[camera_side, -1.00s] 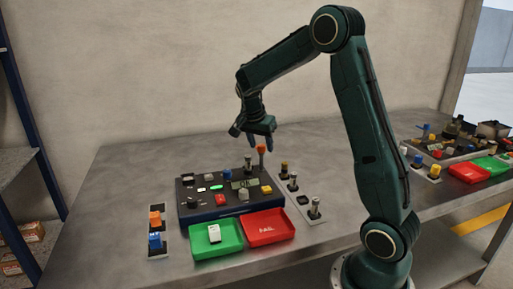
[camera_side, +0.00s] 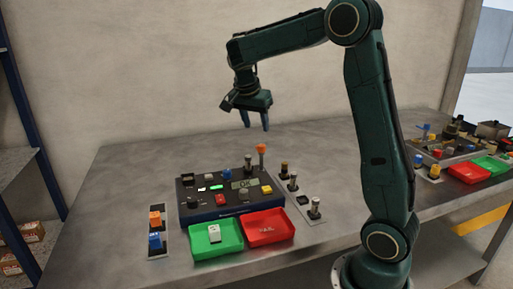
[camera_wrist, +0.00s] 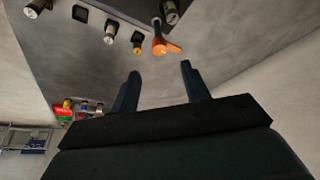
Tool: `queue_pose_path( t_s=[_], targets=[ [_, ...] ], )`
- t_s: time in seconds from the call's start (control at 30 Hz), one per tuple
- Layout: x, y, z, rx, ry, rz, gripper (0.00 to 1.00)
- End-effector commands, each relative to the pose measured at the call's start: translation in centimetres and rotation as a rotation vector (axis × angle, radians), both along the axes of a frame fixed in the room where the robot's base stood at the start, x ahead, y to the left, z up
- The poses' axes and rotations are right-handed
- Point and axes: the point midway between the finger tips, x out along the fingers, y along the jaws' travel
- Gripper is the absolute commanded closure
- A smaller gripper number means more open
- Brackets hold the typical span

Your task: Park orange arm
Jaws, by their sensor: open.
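The orange-topped lever (camera_side: 262,150) stands at the back right corner of the dark control panel (camera_side: 205,215). In the wrist view the orange arm (camera_wrist: 165,46) points to the right from its post, just beyond my fingertips. My gripper (camera_side: 255,126) is open and empty, with its fingers pointing down, above and slightly left of the orange lever in the side view. In the wrist view my two fingers (camera_wrist: 160,68) are apart with nothing between them, and do not touch the lever.
A grey metal knob (camera_side: 248,164) stands close left of the orange lever. A strip with several posts (camera_side: 293,182) lies to the right. A green tray (camera_side: 205,250) and red tray (camera_side: 258,240) are in front. A second set of equipment (camera_side: 450,150) is at far right.

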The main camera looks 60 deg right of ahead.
Motion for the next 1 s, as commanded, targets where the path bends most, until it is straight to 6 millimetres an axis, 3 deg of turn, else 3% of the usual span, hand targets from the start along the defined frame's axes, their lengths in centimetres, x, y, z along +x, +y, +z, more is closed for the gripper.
queue_pose_path(
  t_s=[0.13,0.4,1.0],
  targets=[
    [0.1,1.0,2.3,-0.001,-0.005,0.001,0.54],
    [0.1,1.7,4.3,-0.002,-0.001,0.000,0.54],
    [-0.1,2.1,4.8,0.000,-0.001,0.014,0.54]
  ],
)
